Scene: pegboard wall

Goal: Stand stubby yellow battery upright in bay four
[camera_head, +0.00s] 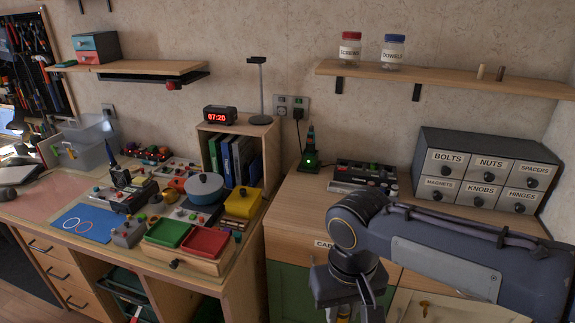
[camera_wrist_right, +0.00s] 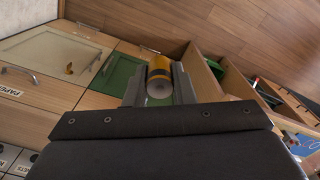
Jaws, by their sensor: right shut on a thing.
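The stubby battery (camera_wrist_right: 159,76) shows in the right wrist view as a short yellow and dark cylinder with a pale grey end. My right gripper (camera_wrist_right: 160,88) is shut on it, one finger on each side. A black device (camera_head: 364,176) that may hold the bays stands at the back of the cabinet top. Its bays are too small to tell apart. My left gripper is in neither view.
A drawer unit (camera_head: 480,168) stands right of the device. A black stand with a green light (camera_head: 311,150) is on its left. The cabinet top (camera_head: 300,205) is clear in front. A shelf with two jars (camera_head: 440,78) hangs above. The left desk is crowded.

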